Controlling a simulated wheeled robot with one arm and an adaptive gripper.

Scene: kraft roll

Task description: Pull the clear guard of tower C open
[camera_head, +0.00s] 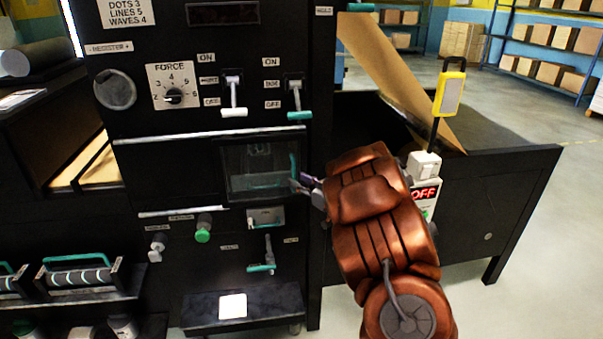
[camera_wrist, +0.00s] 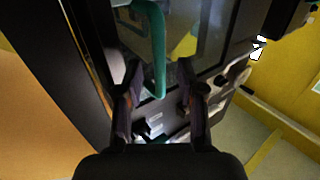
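The clear guard (camera_head: 250,180) is a see-through panel in the middle of the dark machine front, and it looks shut. A teal handle (camera_head: 292,170) stands upright at its right edge. The wrist view shows the handle (camera_wrist: 157,45) up close, with the guard's dark clear pane (camera_wrist: 210,35) beside it. My gripper (camera_head: 303,186) is at the guard's lower right corner. In the wrist view my gripper (camera_wrist: 157,92) has its fingers apart, with the handle's lower end between them. I cannot tell whether either finger touches it. No tower letter is readable.
Two levers (camera_head: 234,95) (camera_head: 297,100) and a FORCE dial (camera_head: 173,97) sit above the guard. A green knob (camera_head: 203,230) and a teal-handled lever (camera_head: 268,262) are below. A black bin (camera_head: 500,190) with a brown board (camera_head: 395,75) stands right. Open floor lies beyond.

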